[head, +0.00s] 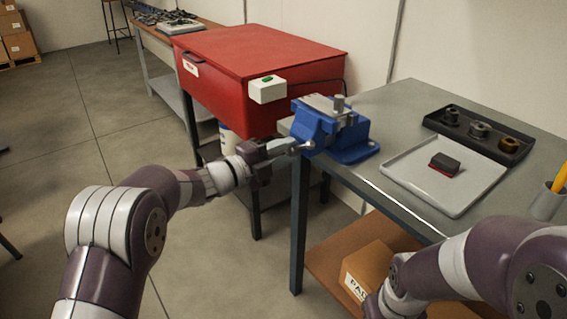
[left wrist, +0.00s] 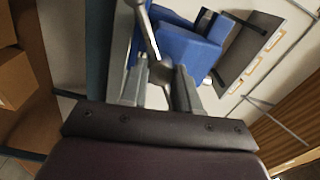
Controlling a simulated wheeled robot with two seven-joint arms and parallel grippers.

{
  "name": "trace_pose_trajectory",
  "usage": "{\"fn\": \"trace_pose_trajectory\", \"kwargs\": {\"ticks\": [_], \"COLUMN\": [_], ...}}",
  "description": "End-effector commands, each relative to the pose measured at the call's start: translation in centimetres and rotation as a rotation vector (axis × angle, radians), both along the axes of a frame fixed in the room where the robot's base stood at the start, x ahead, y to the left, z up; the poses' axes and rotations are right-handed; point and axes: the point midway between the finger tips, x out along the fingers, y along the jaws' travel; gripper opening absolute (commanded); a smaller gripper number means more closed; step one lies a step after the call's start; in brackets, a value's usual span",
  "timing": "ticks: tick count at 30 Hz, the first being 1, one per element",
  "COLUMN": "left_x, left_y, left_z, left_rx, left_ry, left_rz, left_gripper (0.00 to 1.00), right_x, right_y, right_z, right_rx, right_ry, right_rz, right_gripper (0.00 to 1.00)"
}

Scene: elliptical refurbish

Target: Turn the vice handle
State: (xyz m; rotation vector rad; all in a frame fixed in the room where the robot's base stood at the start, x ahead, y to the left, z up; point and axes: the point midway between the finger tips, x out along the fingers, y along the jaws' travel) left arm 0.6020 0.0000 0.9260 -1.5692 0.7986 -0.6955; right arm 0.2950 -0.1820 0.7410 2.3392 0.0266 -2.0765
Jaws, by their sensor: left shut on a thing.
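The blue vice (head: 338,128) is mounted at the left corner of the grey workbench, with a metal part (head: 337,104) at its jaws. Its metal handle (head: 307,146) is at the near left side of the vice. My left gripper (head: 290,146) reaches in from the left and is shut on the handle. In the left wrist view the handle (left wrist: 148,35) runs down between the two fingers (left wrist: 163,85), with the blue vice (left wrist: 185,50) just behind. My right arm is at the lower right; its gripper end is cut off at the bottom edge.
A red cabinet (head: 250,60) with a white switch box (head: 267,90) stands behind the left gripper. The bench (head: 400,100) holds a white tray (head: 410,180) with a dark block (head: 445,163), and a black tray (head: 510,150) of small parts. A cardboard box (head: 365,268) sits on the lower shelf.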

Motion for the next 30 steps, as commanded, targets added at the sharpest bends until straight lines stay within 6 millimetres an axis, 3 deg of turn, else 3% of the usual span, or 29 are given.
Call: {"fn": "trace_pose_trajectory", "kwargs": {"ticks": [7,24,25,26,27,30], "left_x": [0.0,0.0,0.0,0.0,0.0,0.0], "left_y": [-0.1,-0.1,-0.1,-0.1,-0.1,-0.1], "left_z": [-0.1,0.2,0.2,0.2,0.2,0.1], "left_rx": [0.05,0.065,0.065,0.065,0.065,0.065], "left_ry": [-0.072,-0.094,-0.094,-0.094,-0.094,-0.093], "left_rz": [-0.001,0.0,0.0,0.0,0.0,-0.001], "left_gripper": [0.0,0.0,0.37,0.47,0.57,0.57], "right_x": [0.0,0.0,0.0,0.0,0.0,0.0], "right_y": [0.0,0.0,0.0,0.0,0.0,0.0], "right_z": [-1.5,-1.7,-1.7,-1.7,-1.7,-1.7], "right_rx": [0.0,0.0,0.0,0.0,0.0,0.0], "right_ry": [0.0,0.0,0.0,0.0,0.0,0.0], "right_rz": [0.0,0.0,0.0,0.0,0.0,0.0], "right_gripper": [0.43,0.43,0.43,0.43,0.43,0.43]}}
